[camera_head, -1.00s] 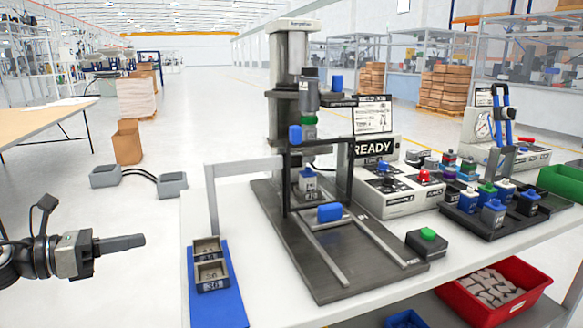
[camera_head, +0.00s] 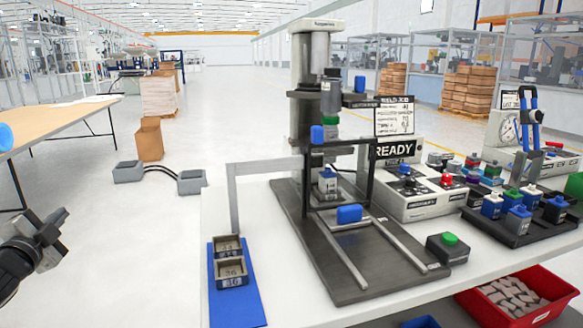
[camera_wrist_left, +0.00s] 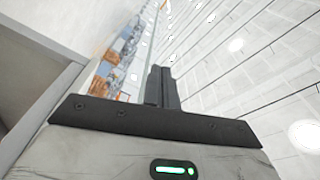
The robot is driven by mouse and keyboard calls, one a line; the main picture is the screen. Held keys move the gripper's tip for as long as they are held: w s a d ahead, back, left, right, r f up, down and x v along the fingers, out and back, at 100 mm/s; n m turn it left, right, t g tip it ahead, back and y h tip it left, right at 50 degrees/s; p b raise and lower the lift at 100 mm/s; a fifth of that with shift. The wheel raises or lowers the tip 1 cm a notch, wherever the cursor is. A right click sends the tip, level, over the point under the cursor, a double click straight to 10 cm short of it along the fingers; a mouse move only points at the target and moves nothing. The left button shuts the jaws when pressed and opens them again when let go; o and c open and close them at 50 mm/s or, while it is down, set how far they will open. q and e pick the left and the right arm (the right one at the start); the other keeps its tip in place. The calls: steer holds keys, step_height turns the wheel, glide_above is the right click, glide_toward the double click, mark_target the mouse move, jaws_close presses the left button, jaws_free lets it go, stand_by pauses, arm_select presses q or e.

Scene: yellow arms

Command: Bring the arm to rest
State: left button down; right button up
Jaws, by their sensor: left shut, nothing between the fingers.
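My left gripper (camera_head: 48,248) is at the left edge of the head view, over open floor and well apart from the white workbench. In the left wrist view its fingers (camera_wrist_left: 162,86) are together with nothing between them. Behind them show only the ceiling, a wall and blurred shelving. My right gripper is in neither view.
The white workbench (camera_head: 285,300) holds a press machine (camera_head: 318,150), a blue mat (camera_head: 238,308) with small trays (camera_head: 232,275), a green-button box (camera_head: 450,247) and a rack of blocks (camera_head: 520,222). A wooden table (camera_head: 60,128) stands at the left.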

arm_select(q)
steer(key=s+a+f+n+g+y, duration=0.1)
steer(key=a+f+n+g+y, duration=0.1)
steer(key=a+f+n+g, duration=0.25)
steer(key=s+d+f+h, duration=0.3)
steer(key=s+d+f, duration=0.1)
steer(key=d+f, duration=0.6)
steer(key=s+d+f+h, duration=0.2)
steer(key=s+d+f, duration=0.2)
steer(key=d+f, duration=0.6)
steer(key=s+d+n+g+h+p, duration=0.1)
steer(key=s+d+n+h+p, duration=0.1)
steer(key=s+d, duration=0.7)
steer(key=s+d+r+n+g+h+p, duration=0.1)
steer(key=s+d+n+g+h+p, duration=0.1)
steer(key=s+d, duration=0.7)
steer(key=shift+s+d+r, duration=0.15)
steer(key=shift+d+r, duration=0.15)
steer(key=shift+d, duration=2.4)
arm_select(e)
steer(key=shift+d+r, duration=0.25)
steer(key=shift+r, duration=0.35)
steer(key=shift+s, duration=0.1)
